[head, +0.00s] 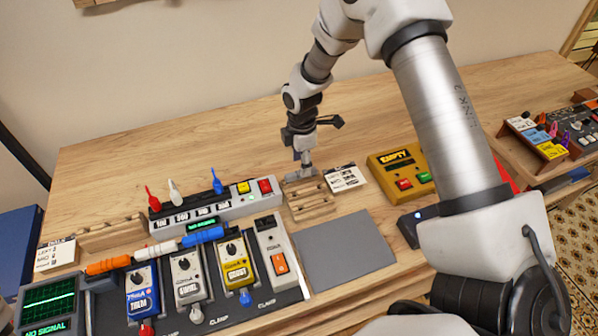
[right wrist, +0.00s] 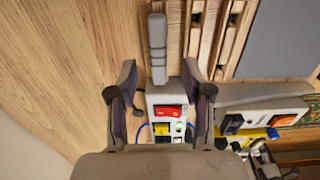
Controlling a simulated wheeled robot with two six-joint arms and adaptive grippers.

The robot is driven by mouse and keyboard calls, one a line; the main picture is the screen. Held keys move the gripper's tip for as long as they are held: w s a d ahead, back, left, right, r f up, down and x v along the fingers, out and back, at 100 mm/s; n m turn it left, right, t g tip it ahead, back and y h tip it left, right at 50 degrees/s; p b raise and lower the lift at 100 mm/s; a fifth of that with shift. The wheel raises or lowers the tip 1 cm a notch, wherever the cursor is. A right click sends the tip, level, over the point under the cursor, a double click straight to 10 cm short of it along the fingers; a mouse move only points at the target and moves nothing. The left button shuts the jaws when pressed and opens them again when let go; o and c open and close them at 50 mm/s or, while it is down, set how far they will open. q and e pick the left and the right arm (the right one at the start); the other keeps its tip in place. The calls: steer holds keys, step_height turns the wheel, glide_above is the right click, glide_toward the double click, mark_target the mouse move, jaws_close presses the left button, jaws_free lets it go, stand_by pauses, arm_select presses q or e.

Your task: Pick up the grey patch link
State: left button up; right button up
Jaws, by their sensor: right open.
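The grey patch link (right wrist: 158,45) is a slim grey bar at the far slot of a small wooden rack (right wrist: 202,40). In the head view the link (head: 297,176) shows partly, just below my right gripper (head: 303,163), at the back of the rack (head: 312,205). My right gripper is open and points down over it. In the right wrist view the gripper (right wrist: 158,80) has a finger on each side, with the near end of the link lying in line between the fingertips. I see no contact. My left gripper is not in view.
Orange (head: 108,265), white (head: 163,249) and blue (head: 203,236) links lie across the pedals at left. A grey switch box (head: 215,208) with plugs stands left of the rack. A label card (head: 345,178) and yellow box (head: 392,168) stand right. A grey mat (head: 345,250) lies in front.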

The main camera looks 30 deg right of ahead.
steer(key=f, duration=0.4)
steer(key=shift+w+f+p, duration=0.1)
steer(key=shift+w+p, duration=0.2)
steer(key=shift+s, duration=0.25)
steer(key=shift+w+f, duration=0.1)
steer(key=shift+f, duration=0.05)
jaws_close()
